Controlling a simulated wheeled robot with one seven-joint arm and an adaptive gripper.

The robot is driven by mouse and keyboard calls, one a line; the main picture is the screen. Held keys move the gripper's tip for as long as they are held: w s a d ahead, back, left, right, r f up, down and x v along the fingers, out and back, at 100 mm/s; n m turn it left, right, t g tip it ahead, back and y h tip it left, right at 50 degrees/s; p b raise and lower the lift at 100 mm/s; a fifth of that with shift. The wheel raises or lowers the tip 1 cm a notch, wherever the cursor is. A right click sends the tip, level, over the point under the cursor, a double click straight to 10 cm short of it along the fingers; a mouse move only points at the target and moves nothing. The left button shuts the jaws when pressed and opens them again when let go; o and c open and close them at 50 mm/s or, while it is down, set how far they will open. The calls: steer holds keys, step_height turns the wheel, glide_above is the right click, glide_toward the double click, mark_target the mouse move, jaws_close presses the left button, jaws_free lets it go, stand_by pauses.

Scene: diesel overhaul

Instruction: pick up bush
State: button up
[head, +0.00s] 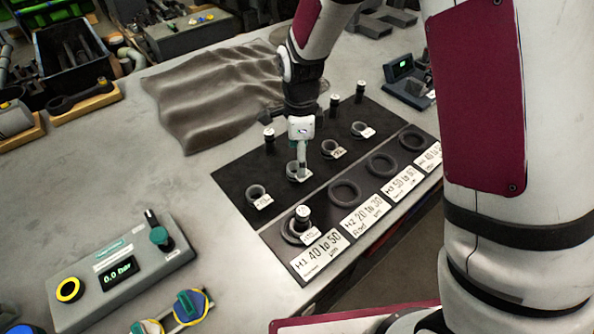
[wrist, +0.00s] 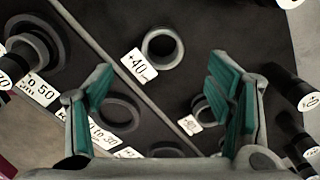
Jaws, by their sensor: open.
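Several dark grey bushes with white tags stand in a row on the black mat, among them a front one (head: 257,194), one under my gripper (head: 301,166), and others behind (head: 331,149) (head: 361,130). My gripper is above the row, pointing down, and partly hides the bush below it. In the wrist view my gripper (wrist: 162,75) is open, with its green-padded fingers wide apart and nothing between them. A bush tagged +40 (wrist: 162,47) lies just beyond the fingertips. Another bush (wrist: 200,108) is partly hidden by the right finger.
Dark rings (head: 343,191) with white range cards (head: 320,255) line the mat's front. A silver-topped plug (head: 302,217) stands in one ring; others (head: 268,138) stand behind the bushes. A pressure box (head: 120,270) is at lower left, a grey cloth (head: 210,95) behind.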

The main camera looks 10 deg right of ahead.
mark_target(296, 169)
steer(key=f, duration=0.3)
steer(key=shift+s+a+f, duration=0.25)
steer(key=shift+a+f, duration=0.05)
steer(key=shift+a, duration=0.05)
steer(key=shift+f+p, duration=0.3)
steer(key=shift+f, duration=0.2)
steer(key=c, duration=1.1)
